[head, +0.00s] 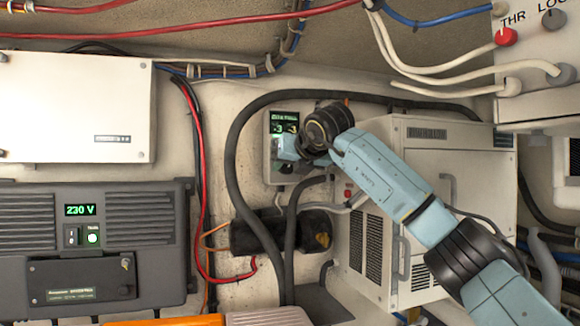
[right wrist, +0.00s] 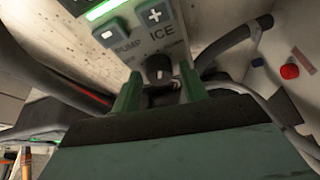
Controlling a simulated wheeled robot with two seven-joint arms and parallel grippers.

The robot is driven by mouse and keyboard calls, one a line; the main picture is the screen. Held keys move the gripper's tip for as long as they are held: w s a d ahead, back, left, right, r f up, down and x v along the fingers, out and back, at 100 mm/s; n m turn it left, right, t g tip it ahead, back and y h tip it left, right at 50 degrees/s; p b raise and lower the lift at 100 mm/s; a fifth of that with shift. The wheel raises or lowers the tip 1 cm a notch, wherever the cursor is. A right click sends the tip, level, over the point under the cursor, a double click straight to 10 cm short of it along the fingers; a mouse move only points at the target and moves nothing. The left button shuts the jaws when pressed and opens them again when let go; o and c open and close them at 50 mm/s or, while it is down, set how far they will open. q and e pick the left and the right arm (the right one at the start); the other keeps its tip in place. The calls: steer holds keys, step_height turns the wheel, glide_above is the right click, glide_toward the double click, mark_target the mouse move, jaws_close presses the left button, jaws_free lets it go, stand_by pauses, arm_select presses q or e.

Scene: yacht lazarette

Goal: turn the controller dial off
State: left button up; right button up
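The controller (head: 281,121) is a small pale box on the back wall in the head view, with a lit green display at its top. My right arm and gripper cover much of its lower part. In the right wrist view, the dial (right wrist: 159,69) is a black knob with a light pointer mark, below "PUMP" and "ICE" lettering. My right gripper (right wrist: 161,90) is open, its two green fingers on either side of the dial. I cannot tell whether they touch it. My left gripper is not in view.
Plus and minus buttons (right wrist: 154,15) sit above the dial. A white cabinet (head: 435,180) stands right of the controller. Thick dark hoses (head: 233,150) loop around it. A black inverter (head: 100,240) reading 230 V is at left. A red knob (head: 506,37) is at upper right.

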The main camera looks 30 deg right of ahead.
steer(key=c, duration=0.8)
steer(key=shift+o, duration=0.2)
steer(key=n+h, duration=0.1)
steer(key=n+p, duration=0.1)
steer(key=shift+a+r+n+h, duration=0.1)
steer(key=shift+a+n+h, duration=0.1)
steer(key=shift+n+h, duration=0.15)
steer(key=shift+n+g+h, duration=0.4)
steer(key=shift+n+h, duration=0.55)
steer(key=shift+n, duration=0.3)
steer(key=n, duration=0.1)
steer(key=n+h, duration=0.1)
steer(key=n, duration=0.1)
steer(key=shift+w+a+f+h+b, duration=0.1)
steer(key=shift+a+f+h+b, duration=0.15)
steer(key=shift+h+b, duration=0.15)
steer(key=n+t+h+b, duration=0.1)
steer(key=n+h+b, duration=0.1)
steer(key=n, duration=0.2)
steer(key=shift+f+n, duration=0.15)
steer(key=shift+n, duration=0.25)
steer(key=o, duration=1)
